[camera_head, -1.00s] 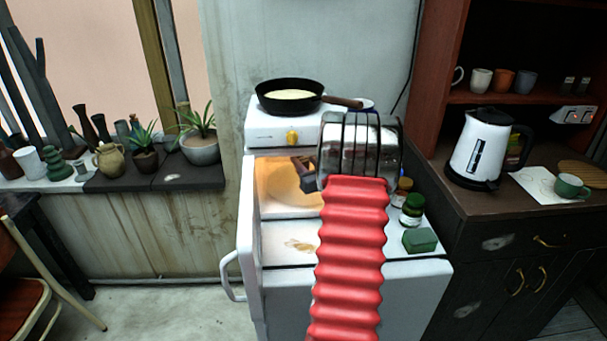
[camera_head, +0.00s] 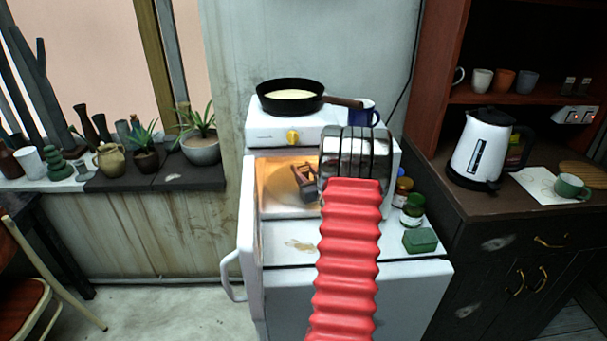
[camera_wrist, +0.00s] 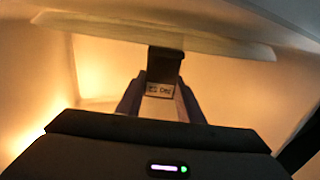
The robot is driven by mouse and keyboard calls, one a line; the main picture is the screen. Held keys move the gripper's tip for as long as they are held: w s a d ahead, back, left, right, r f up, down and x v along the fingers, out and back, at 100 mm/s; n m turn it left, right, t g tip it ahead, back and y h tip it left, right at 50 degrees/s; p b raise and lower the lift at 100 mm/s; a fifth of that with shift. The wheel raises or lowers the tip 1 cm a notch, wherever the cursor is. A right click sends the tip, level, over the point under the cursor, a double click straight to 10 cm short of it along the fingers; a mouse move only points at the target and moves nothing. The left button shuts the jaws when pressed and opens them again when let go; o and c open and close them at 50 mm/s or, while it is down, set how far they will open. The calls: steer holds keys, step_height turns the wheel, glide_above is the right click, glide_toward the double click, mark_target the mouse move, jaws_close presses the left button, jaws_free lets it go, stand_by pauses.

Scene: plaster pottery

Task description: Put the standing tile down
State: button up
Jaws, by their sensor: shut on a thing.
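The tile shows in the wrist view as a pale, wide, thin slab (camera_wrist: 100,33) seen nearly edge-on. My gripper (camera_wrist: 165,62) is shut on the near middle of its edge. In the head view my gripper (camera_head: 304,182) is inside the glowing chamber of the white kiln-like appliance (camera_head: 325,135). A tan rounded shape shows dimly around the gripper there, partly hidden by it. I cannot tell whether the tile touches the chamber floor.
The chamber's warm walls are close around my gripper. The open white door (camera_head: 246,235) stands at left. A black pan (camera_head: 290,108) and a blue mug (camera_head: 362,113) are on top.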

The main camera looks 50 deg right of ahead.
steer(key=shift+w+d+f, duration=0.1)
steer(key=shift+d+f, duration=0.05)
steer(key=shift+f, duration=0.7)
steer(key=o, duration=1)
steer(key=shift+f, duration=0.1)
steer(key=shift+o, duration=0.2)
steer(key=v, duration=1.2)
steer(key=shift+w, duration=0.1)
